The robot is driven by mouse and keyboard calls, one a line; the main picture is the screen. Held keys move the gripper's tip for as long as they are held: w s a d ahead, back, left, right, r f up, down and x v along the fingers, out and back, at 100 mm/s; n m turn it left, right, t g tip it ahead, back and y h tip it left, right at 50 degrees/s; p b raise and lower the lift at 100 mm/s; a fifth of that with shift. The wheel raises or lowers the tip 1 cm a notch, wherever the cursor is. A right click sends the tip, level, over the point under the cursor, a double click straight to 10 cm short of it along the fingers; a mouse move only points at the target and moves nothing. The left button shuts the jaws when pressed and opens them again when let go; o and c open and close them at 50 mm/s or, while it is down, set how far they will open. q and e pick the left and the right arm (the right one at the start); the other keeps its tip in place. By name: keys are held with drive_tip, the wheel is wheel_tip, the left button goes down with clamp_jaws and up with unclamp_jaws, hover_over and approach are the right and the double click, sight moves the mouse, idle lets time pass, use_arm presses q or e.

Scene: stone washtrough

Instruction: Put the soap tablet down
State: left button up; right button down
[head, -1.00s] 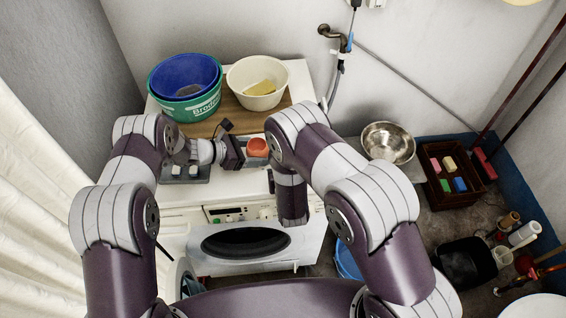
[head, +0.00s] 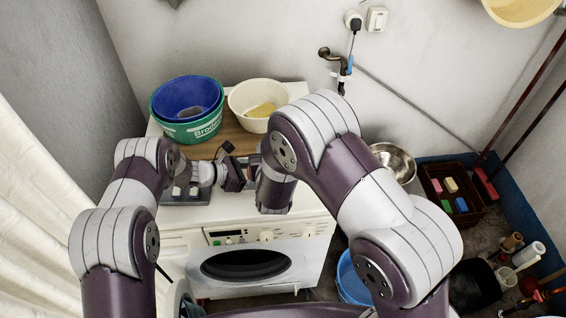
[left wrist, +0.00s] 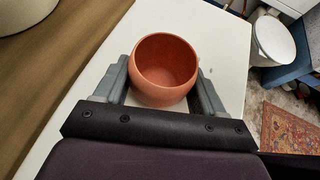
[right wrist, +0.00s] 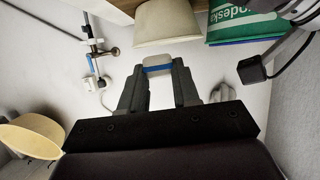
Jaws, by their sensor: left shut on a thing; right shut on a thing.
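My right gripper (right wrist: 157,82) is shut on a pale block with a blue band, which looks like the soap tablet (right wrist: 157,68), in the right wrist view. The tablet appears in front of a cream bowl (right wrist: 167,24). In the head view my right arm hides that gripper and the tablet. My left gripper (left wrist: 163,84) is shut on an orange round pot (left wrist: 165,66), with a finger on either side, above the white machine top (left wrist: 222,35). In the head view the left gripper (head: 236,175) shows, but the pot is hidden behind my right arm.
A blue basin (head: 187,92) nests in a green one (head: 188,133) on a wooden board, beside the cream bowl (head: 240,98) with a yellow thing inside. A grey tray (head: 186,199) stands at the machine's front left. A steel bowl (head: 396,160) and a dark crate (head: 434,183) are at right.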

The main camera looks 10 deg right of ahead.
use_arm(q)
drive_tip(key=shift+a, duration=0.1)
use_arm(e)
drive_tip(key=a+f, duration=0.1)
drive_tip(key=f, duration=0.1)
drive_tip(key=a+f, duration=0.1)
drive_tip(key=f, duration=0.1)
drive_tip(key=w+a+f, duration=0.1)
drive_tip(key=f, duration=0.1)
drive_tip(key=shift+f, duration=0.15)
idle(0.3)
drive_tip(key=c, duration=0.7)
unclamp_jaws()
drive_tip(key=shift+c, duration=0.2)
wheel_tip(320, 180, up, 7)
